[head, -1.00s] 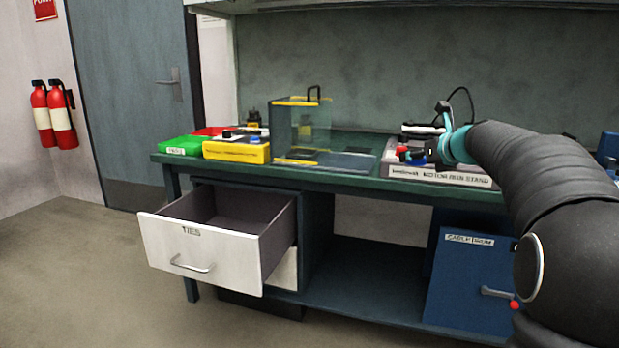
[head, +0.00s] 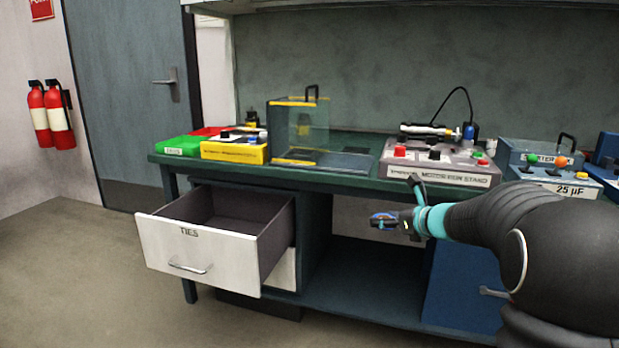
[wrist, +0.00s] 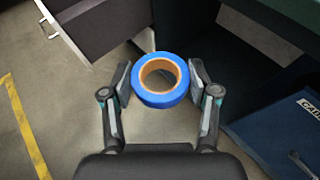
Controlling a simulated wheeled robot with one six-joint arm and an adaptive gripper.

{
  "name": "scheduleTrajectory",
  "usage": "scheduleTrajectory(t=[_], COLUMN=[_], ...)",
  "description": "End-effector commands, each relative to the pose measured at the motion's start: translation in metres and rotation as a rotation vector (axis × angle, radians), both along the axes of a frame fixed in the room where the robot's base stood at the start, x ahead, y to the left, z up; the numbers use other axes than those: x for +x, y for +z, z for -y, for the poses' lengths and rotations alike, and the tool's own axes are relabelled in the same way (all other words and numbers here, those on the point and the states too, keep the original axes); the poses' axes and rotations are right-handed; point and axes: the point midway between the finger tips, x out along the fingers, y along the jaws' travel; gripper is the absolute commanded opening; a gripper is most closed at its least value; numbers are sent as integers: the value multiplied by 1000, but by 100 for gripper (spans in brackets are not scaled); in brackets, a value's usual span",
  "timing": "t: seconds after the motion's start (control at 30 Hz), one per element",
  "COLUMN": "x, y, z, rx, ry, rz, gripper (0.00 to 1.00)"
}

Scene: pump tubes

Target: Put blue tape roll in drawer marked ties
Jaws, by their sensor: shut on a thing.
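The blue tape roll (wrist: 160,98) with a tan core is between the fingers of my gripper (wrist: 161,85) in the wrist view, and the fingers are shut on it. In the head view my gripper (head: 385,220) is in front of the bench, to the right of the drawer, with a bit of blue showing at its tip. The drawer marked TIES (head: 205,247) is pulled open under the left end of the bench and looks empty in the visible part. It also shows in the wrist view (wrist: 90,48) at upper left, apart from the roll.
On the green bench top (head: 350,180) stand a green bin (head: 180,147), a yellow box (head: 235,152), a clear guard (head: 300,130) and a motor run stand (head: 440,175). A blue cabinet (head: 465,290) is below at right. Floor left of the drawer is clear.

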Motion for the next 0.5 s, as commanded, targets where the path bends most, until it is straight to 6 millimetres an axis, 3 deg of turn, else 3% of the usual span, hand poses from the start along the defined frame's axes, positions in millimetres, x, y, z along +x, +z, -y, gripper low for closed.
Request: scheduleTrajectory(t=[0.03,0.1,0.5], x=[-7,-15,-65], y=[-20,-43,-143], z=[-3,-5,-12], rx=[5,4,2], ry=[-20,-49,-203], rz=[-9,-8,-10], gripper=[31,31,31])
